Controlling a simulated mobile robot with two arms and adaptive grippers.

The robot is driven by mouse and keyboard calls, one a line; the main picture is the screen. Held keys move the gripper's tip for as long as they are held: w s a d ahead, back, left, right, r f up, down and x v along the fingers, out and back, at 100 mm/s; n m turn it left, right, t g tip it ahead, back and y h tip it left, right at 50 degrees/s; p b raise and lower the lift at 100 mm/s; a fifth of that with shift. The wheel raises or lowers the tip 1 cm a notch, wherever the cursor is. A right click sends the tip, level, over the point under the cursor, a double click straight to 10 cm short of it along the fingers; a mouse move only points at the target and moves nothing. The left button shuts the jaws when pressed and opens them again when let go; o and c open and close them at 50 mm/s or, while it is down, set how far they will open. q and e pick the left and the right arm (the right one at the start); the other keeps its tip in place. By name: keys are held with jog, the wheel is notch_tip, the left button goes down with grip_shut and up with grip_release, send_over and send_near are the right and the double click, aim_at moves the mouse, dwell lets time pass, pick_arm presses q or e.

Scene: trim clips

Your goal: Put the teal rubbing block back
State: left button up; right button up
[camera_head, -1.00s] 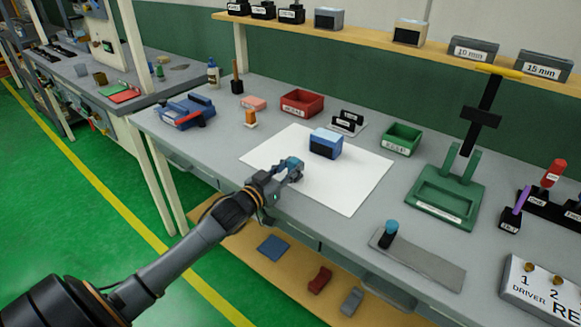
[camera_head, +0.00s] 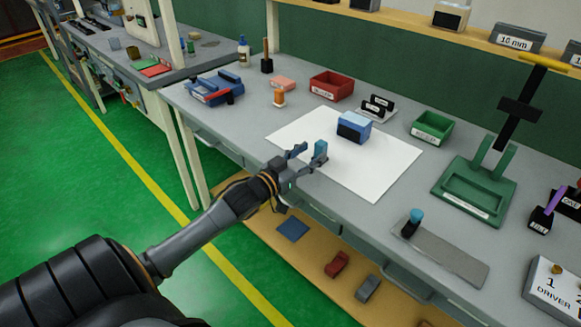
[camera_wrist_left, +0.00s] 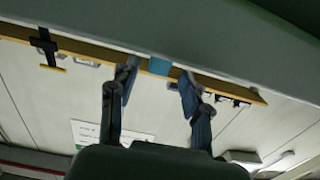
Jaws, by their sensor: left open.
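The teal rubbing block (camera_head: 321,147) is a small upright block by the near left edge of the white sheet (camera_head: 385,185). My left gripper (camera_head: 308,154) is open beside it at the table's front edge, and one finger overlaps the block's lower part in the head view. In the left wrist view the teal block (camera_wrist_left: 159,66) shows as a small patch between the two spread fingertips (camera_wrist_left: 157,80). I cannot tell whether a finger touches it. My right gripper is in neither view.
A blue and black box (camera_head: 354,128) stands behind on the sheet. A red bin (camera_head: 332,86), a green bin (camera_head: 432,128) and a green stand (camera_head: 475,190) are farther off. A blue-knobbed tool (camera_head: 413,222) sits on a grey strip at right.

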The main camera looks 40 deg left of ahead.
pick_arm(q)
jog(key=s, duration=0.8)
jog(key=shift+s+a, duration=0.35)
